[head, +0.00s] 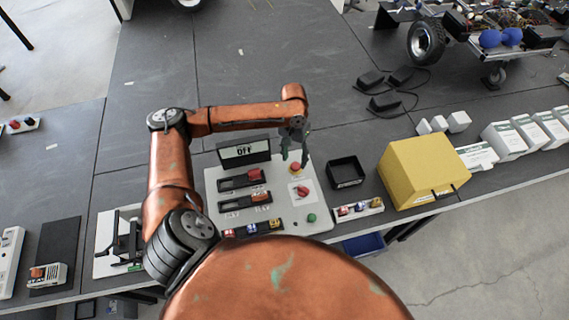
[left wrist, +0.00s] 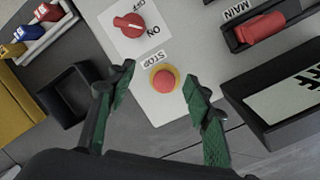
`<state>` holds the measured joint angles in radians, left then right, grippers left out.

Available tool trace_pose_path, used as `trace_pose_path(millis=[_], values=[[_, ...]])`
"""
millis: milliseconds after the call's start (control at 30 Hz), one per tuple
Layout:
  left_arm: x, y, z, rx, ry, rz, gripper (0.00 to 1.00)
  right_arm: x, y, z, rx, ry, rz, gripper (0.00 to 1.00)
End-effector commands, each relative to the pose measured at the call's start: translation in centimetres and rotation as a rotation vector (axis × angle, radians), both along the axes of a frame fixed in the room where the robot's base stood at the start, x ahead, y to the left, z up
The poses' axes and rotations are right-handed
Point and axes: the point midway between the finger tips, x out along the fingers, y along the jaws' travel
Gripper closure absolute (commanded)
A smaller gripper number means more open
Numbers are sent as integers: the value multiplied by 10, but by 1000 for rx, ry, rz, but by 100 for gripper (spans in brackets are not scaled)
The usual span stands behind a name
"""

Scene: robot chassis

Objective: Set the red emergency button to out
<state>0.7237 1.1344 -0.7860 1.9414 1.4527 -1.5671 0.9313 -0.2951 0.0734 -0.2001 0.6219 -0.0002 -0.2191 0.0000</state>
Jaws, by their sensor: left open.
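The red emergency button (head: 295,167) sits on a yellow ring on the white control panel (head: 316,213), near the panel's back right. In the left wrist view the red button (left wrist: 164,81) is labelled STOP and lies between the two fingertips, a little beyond them in the picture. My left gripper (head: 294,156) is open and points down over the button; its green-padded fingers (left wrist: 158,83) are apart and empty. I cannot tell whether the button is pressed in or out. My right gripper is not in view.
A red rotary switch (head: 302,190) and a green button (head: 311,217) are nearby on the panel. A display reading OFF (head: 244,152) stands left of my gripper. An empty black tray (head: 345,172) and a yellow box (head: 420,170) are to the right.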

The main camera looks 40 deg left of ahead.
Motion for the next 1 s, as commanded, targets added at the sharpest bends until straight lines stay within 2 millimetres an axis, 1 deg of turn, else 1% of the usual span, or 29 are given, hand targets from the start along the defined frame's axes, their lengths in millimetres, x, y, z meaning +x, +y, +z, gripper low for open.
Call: trace_pose_path(millis=[100,200,367,467,700,800,900,1000], values=[[12,3,1,64,-50,4,53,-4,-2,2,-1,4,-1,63],[19,4,0,98,-83,4,53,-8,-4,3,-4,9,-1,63],[25,4,-5,126,-115,3,53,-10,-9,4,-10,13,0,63],[26,5,-17,130,-117,4,53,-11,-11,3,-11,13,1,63],[25,5,-55,128,-115,3,53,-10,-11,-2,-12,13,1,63],[25,5,-67,128,-117,3,53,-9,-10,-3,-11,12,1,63],[25,5,-75,128,-117,3,53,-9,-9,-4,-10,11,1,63],[26,5,-79,129,-118,3,53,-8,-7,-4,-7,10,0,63]])
